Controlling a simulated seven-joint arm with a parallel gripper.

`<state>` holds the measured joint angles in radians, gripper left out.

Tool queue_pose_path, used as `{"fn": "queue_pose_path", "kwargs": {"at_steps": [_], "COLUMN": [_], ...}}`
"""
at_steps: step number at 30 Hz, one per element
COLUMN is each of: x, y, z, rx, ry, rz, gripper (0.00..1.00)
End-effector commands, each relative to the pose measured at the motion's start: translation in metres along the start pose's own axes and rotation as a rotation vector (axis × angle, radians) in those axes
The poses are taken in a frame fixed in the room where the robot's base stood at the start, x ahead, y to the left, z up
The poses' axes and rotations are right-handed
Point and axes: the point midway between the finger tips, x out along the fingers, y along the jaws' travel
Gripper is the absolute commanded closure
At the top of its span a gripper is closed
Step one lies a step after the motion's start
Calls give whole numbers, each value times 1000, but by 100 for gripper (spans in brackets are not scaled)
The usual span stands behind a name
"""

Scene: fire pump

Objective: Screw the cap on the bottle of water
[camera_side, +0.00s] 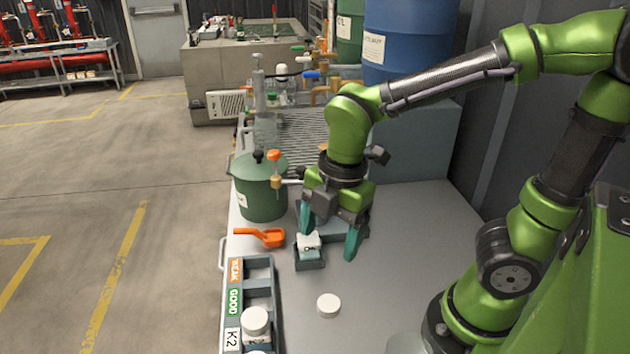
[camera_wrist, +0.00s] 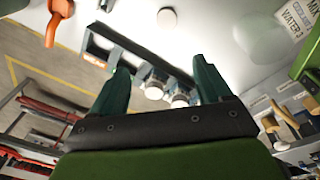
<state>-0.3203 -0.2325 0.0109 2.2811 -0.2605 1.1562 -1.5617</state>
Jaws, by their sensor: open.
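My gripper (camera_side: 328,245) points down with its two teal fingers spread; nothing is visibly held between them. It also shows open in the wrist view (camera_wrist: 160,75). A small white bottle-like piece with dark print (camera_side: 308,242) sits in a low grey holder (camera_side: 311,264), close to the left fingertip in the side view. I cannot tell whether the finger touches it or whether its top is open. A loose round white cap (camera_side: 328,305) lies flat on the grey table, in front of the gripper. What looks like that cap shows at the top of the wrist view (camera_wrist: 167,18).
A labelled rack (camera_side: 262,262) at the table's left edge holds white-topped bottles (camera_side: 256,321). An orange scoop (camera_side: 262,237) and a green lidded pot (camera_side: 262,197) stand left of the gripper. The table right of the cap is bare.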

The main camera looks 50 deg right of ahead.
Motion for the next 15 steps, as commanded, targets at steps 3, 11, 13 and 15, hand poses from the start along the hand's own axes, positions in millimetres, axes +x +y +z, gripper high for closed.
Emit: {"fn": "queue_pose_path", "kwargs": {"at_steps": [3,11,13,15], "x": [5,1,1,2], "y": [0,0,-1,-2], "z": [-2,2,2,2], "rx": [-352,-885,-952,-990], "ry": [-29,-36,-32,-29], "rz": [-54,-111,-117,-120], "gripper": [22,22,22,22]}}
